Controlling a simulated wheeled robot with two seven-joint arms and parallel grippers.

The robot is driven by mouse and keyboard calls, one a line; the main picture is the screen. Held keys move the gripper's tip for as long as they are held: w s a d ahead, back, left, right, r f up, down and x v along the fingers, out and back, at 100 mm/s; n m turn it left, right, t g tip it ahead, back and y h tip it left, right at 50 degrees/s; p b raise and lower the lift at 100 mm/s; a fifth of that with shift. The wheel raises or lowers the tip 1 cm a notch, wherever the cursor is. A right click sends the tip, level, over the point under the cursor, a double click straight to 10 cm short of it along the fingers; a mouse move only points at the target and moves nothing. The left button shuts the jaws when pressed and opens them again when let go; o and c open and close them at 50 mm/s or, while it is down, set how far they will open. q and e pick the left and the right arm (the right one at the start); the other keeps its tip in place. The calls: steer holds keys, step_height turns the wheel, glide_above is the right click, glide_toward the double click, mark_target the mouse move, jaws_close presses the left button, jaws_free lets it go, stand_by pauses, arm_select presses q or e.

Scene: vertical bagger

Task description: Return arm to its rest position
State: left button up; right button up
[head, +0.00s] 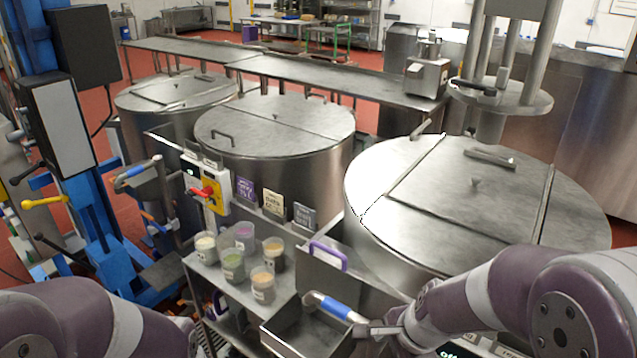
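My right arm (480,302) comes in from the right edge and reaches to the bottom middle. Its gripper (372,334) is at the right end of a blue-gripped metal handle (333,306), over or beside an open metal tray (290,335). Whether its fingers are around the handle or only beside it cannot be told. My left arm (85,322) shows as purple and grey links at the bottom left. Its gripper is out of view.
Several filled cups (233,264) stand on a metal shelf left of the tray. Large lidded kettles (278,125) stand behind, one (470,195) close beyond my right arm. A blue column machine (90,200) with another blue-gripped handle (134,172) stands at left.

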arm_select(q)
step_height(320, 180, down, 20)
steer(key=s+b, duration=0.1)
steer(key=b, duration=1.8)
steer(key=shift+s+d+r, duration=0.15)
steer(key=shift+s+d, duration=0.2)
steer(key=shift+d, duration=0.1)
arm_select(e)
steer(key=s+d+f+n, duration=0.2)
steer(key=s+f+n, duration=0.1)
steer(key=f+n, duration=0.2)
steer(key=s+d+f+n+g+h, duration=0.1)
steer(key=s+f+n, duration=0.3)
steer(key=f, duration=0.5)
steer(key=s+d+f+n, duration=0.3)
steer(key=f+n, duration=0.3)
steer(key=f, duration=0.1)
steer(key=shift+s+d+g+h, duration=0.15)
steer(key=shift+g+h, duration=0.25)
arm_select(q)
steer(key=shift+s+d+r, duration=0.1)
steer(key=shift+s+d, duration=0.1)
steer(key=shift+s, duration=0.05)
arm_select(e)
steer(key=shift+s+d, duration=0.2)
steer(key=shift+s, duration=0.05)
arm_select(q)
steer(key=shift+w+a, duration=0.2)
arm_select(e)
steer(key=shift+w+a, duration=0.2)
